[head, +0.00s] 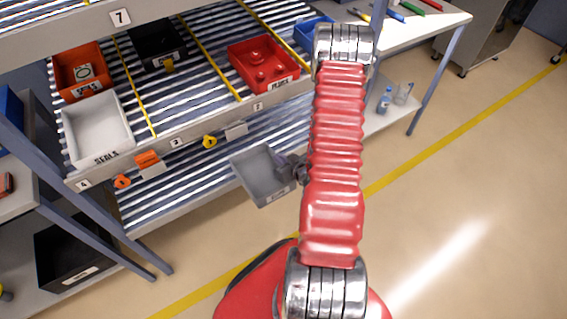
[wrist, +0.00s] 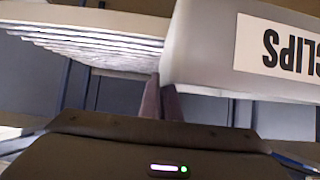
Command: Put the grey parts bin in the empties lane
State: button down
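The grey parts bin (head: 263,177) is empty and hangs in the air at the front edge of the rack, slightly turned. In the wrist view its wall (wrist: 210,50) fills the upper right, with a label reading CLIPS upside down. My gripper (head: 292,168) is at the bin's right side, shut on its rim; the fingers (wrist: 162,98) also show in the wrist view. The rack's lower roller level (head: 190,185) lies behind and left of the bin and looks empty. I cannot read which lane is marked for empties.
The upper roller level holds a white bin (head: 97,130), an orange bin (head: 97,88), a black bin (head: 140,52), a red bin (head: 240,72) and a blue bin (head: 303,36). Yellow dividers separate its lanes. A grey post (head: 95,215) stands at left. Floor at right is clear.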

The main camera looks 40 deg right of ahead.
jog(key=shift+w+d+f, duration=0.45)
jog(key=shift+w+d, duration=0.15)
jog(key=shift+w, duration=3)
jog(key=shift+w+d+f, duration=0.4)
jog(key=shift+w+d, duration=0.25)
jog(key=shift+w, duration=2.95)
jog(key=shift+w+d+f, duration=0.45)
jog(key=shift+w+d, duration=0.15)
jog(key=shift+w, duration=3)
jog(key=shift+s+f, duration=0.1)
jog(key=shift+f, duration=1.3)
jog(key=c, duration=1.9)
grip_release()
jog(key=shift+r, duration=3.5)
